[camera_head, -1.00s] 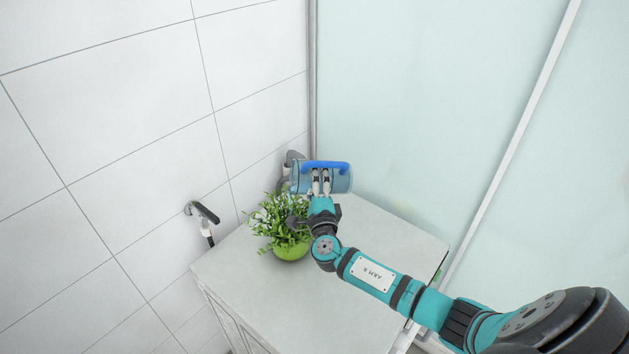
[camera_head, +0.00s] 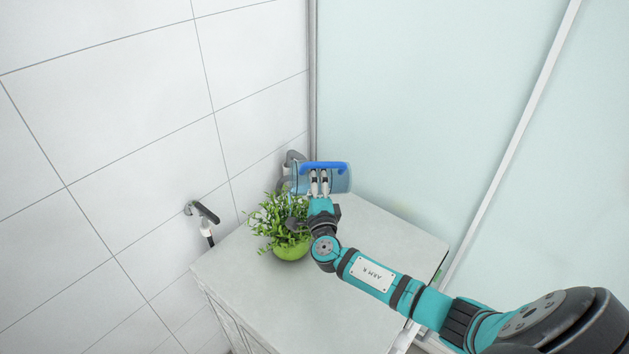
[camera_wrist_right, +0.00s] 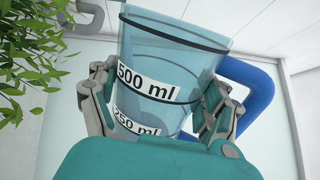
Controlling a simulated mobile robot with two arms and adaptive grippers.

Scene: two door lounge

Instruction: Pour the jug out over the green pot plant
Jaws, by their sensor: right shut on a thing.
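The jug (camera_head: 341,180) is clear blue with a blue handle and lies tipped on its side in the head view, above and behind the plant. My right gripper (camera_head: 319,184) is shut on the jug. In the right wrist view the jug (camera_wrist_right: 170,70) shows 500 ml and 250 ml labels, with a finger of the right gripper (camera_wrist_right: 160,108) on each side. No water stream shows. The green pot plant (camera_head: 290,249) stands on the cabinet, its leaves partly behind my wrist; leaves (camera_wrist_right: 25,60) also show at the left of the wrist view. My left gripper is not in view.
The pale cabinet top (camera_head: 350,310) has free room in front of and right of the plant. A tiled wall (camera_head: 110,130) stands at left and a frosted glass panel (camera_head: 420,110) behind. A dark handle-like fitting (camera_head: 204,212) is on the wall.

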